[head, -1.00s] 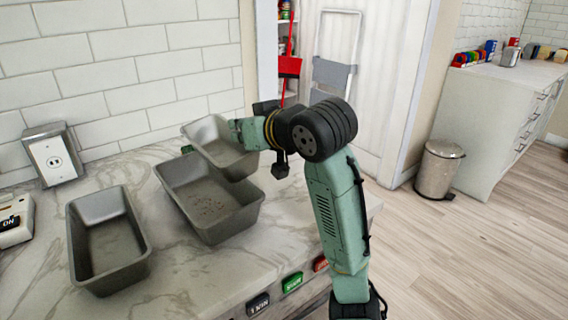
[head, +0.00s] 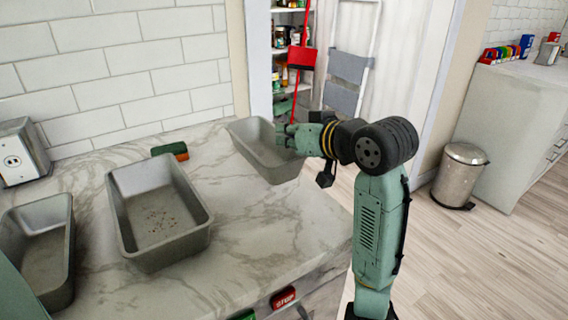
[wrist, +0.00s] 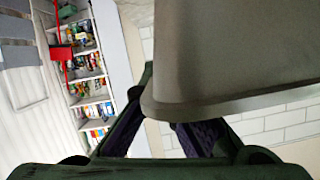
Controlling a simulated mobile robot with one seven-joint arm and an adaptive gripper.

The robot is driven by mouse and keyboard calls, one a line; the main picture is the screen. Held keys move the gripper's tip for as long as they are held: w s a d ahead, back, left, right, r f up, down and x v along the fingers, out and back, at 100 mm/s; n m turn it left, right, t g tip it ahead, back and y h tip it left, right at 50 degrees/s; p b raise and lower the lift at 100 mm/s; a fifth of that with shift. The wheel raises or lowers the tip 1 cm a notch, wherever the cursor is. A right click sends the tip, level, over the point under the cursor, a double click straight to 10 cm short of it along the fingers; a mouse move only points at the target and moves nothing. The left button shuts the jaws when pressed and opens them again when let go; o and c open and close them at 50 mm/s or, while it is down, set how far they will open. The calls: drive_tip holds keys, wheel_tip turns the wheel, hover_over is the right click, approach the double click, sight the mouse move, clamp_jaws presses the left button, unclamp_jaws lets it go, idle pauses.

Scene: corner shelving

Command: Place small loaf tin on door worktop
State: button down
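A grey metal loaf tin (head: 262,158), which I take for the small loaf tin, is at my gripper (head: 300,140) over the back right part of the marble worktop (head: 250,235). My gripper holds it by the end wall on its right. In the wrist view the tin (wrist: 235,50) fills the upper right, its rim between my two fingers. I cannot tell whether its base touches the worktop. A second loaf tin (head: 205,215) with reddish specks inside stands in the middle of the worktop. A third tin (head: 70,265) stands at the left.
A green and orange sponge (head: 170,151) lies near the wall. An outlet box (head: 20,155) is at the back left. A doorway with pantry shelves (head: 290,50) and a stepladder (head: 350,70) is beyond. A bin (head: 460,175) and a white cabinet (head: 505,130) stand at right.

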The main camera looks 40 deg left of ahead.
sight(287, 159)
drive_tip(key=shift+f, duration=2.95)
drive_tip(key=shift+f, duration=0.2)
drive_tip(key=c, duration=1.8)
unclamp_jaws()
drive_tip(key=shift+r, duration=0.2)
drive_tip(key=shift+s+d+r, duration=0.1)
drive_tip(key=shift+d, duration=0.15)
drive_tip(key=b+v, duration=0.1)
drive_tip(key=v, duration=1)
drive_tip(key=shift+d, duration=0.25)
